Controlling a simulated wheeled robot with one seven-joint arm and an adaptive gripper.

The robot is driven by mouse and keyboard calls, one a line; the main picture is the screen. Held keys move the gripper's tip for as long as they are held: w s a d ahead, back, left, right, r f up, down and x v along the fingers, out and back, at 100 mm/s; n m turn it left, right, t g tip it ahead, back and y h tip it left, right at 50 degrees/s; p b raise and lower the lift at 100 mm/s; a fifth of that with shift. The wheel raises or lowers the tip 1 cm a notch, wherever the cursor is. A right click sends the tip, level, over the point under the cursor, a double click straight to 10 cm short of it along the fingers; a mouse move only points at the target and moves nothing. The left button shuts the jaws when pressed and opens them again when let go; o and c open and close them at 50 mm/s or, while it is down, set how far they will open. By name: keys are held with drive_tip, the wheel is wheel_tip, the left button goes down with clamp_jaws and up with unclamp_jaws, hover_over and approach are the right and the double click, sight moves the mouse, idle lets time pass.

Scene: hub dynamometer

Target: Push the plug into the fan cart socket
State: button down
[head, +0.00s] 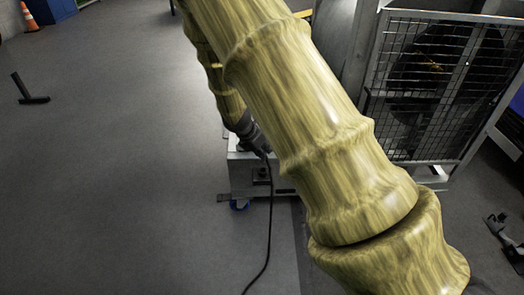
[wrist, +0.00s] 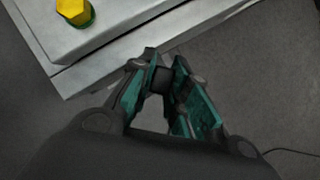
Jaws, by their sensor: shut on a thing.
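My gripper (wrist: 160,85) is shut on a dark plug (wrist: 160,77), which shows between the teal finger pads in the wrist view. The front of the plug and its pins are hidden. In the head view my gripper (head: 262,148) is just above and in front of the low grey box of the fan cart (head: 242,178). A black cable (head: 270,215) hangs from the gripper to the floor. In the wrist view the cart's grey edge (wrist: 95,75) is close beyond the fingertips. I cannot make out the socket clearly or tell whether the plug touches the cart.
A yellow knob on a green base (wrist: 75,12) sits on the cart top. A caged fan (head: 440,85) stands at right. Open floor (head: 110,170) lies left, with a black object (head: 32,98) and an orange cone (head: 29,17).

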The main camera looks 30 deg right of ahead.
sight(261, 161)
drive_tip(key=shift+f+b, duration=1.85)
drive_tip(key=shift+f, duration=0.05)
drive_tip(key=shift+p, duration=0.6)
drive_tip(key=shift+f, duration=1.35)
idle(0.4)
drive_tip(key=c, duration=1.3)
unclamp_jaws()
drive_tip(key=v, duration=1.2)
drive_tip(key=shift+d, duration=0.1)
